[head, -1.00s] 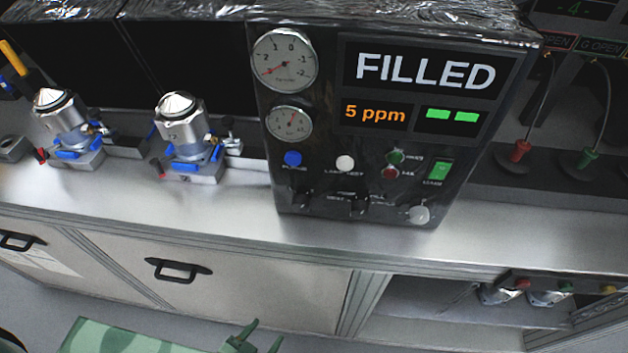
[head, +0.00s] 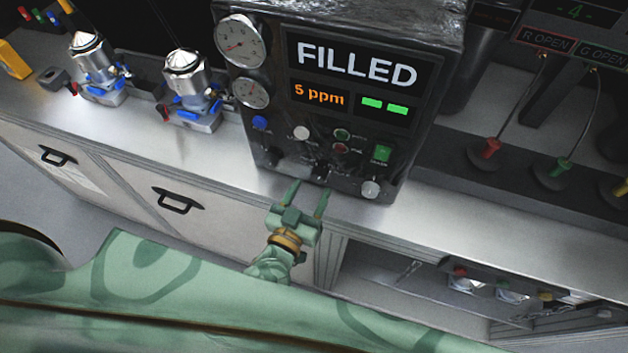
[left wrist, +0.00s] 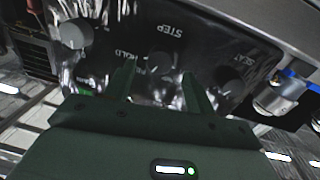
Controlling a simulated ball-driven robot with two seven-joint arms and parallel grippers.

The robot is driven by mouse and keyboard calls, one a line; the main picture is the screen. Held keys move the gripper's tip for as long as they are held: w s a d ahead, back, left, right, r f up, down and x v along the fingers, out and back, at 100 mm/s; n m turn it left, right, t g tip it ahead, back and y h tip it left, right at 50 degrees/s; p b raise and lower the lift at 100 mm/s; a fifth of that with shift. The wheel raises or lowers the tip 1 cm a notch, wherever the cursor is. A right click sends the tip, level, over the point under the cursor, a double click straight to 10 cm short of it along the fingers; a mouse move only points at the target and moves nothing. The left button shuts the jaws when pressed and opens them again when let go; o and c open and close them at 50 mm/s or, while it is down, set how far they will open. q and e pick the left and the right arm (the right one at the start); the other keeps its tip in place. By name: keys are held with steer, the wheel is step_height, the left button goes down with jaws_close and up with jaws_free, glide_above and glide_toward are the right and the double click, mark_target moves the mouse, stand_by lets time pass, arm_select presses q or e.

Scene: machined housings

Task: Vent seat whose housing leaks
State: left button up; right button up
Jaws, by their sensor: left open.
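The black control panel (head: 317,130) stands on the bench. Its screen reads FILLED, with 5 ppm in orange and two green blocks below. It has two round gauges, a blue button (head: 260,122), a white button (head: 302,133), small switches and knobs low on its face. Two metal housings (head: 92,58) (head: 186,74) sit upright in blue-and-grey seats to its left. My left gripper (head: 306,193) is open and empty just in front of the panel's lower edge. In the left wrist view its fingers (left wrist: 160,92) point at the panel's switches, one marked STEP. My right gripper is not in view.
Red (head: 489,148) and green (head: 564,168) plugs on cables stand in the dark tray at right. A low shelf (head: 420,285) below holds more housings. Cabinet doors with black handles (head: 178,201) line the bench front. The bench top between seats and panel is narrow.

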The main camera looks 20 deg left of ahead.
mark_target(319, 176)
arm_select(q)
steer(key=shift+w+d, duration=0.15)
steer(key=shift+w, duration=1.25)
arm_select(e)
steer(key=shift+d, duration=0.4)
arm_select(q)
steer(key=c, duration=1)
